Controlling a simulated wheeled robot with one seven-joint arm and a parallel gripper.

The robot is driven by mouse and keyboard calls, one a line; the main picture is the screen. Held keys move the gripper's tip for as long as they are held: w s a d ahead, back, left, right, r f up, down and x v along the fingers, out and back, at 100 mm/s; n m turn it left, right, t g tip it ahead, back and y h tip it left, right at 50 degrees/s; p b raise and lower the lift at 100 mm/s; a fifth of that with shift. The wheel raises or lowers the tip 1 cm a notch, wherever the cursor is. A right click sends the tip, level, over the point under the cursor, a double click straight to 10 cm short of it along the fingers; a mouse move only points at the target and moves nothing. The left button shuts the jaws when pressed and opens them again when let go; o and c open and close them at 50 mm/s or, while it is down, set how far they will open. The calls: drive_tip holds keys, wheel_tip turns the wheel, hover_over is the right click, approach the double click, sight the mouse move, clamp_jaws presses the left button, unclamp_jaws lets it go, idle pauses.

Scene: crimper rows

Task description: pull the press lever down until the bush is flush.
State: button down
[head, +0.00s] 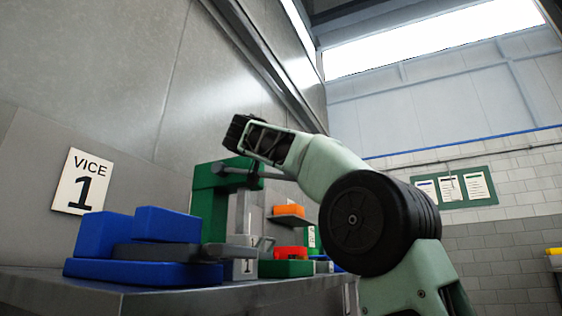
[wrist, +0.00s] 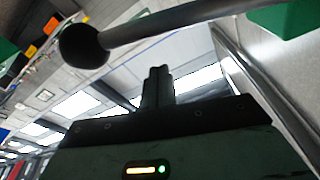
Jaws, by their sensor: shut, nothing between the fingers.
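The green press (head: 208,196) stands on the bench, with a grey ram (head: 240,212) at its front. Its grey lever (head: 268,175) sticks out to the right near the top, roughly level. In the wrist view the lever rod (wrist: 190,19) runs from a green part of the press (wrist: 285,18) to a black ball knob (wrist: 83,46). My gripper (head: 236,130) is above the lever in the head view. Its fingers (wrist: 158,75) are shut and empty, apart from the rod and knob in the wrist view. I cannot make out the bush.
A blue and grey vice (head: 150,272) sits left of the press, under a "VICE 1" sign (head: 82,181). Orange (head: 289,210) and red (head: 290,252) bins are to the right, with a green box (head: 286,269) below. A wall stands close behind the bench.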

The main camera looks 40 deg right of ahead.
drive_tip(key=v, duration=1)
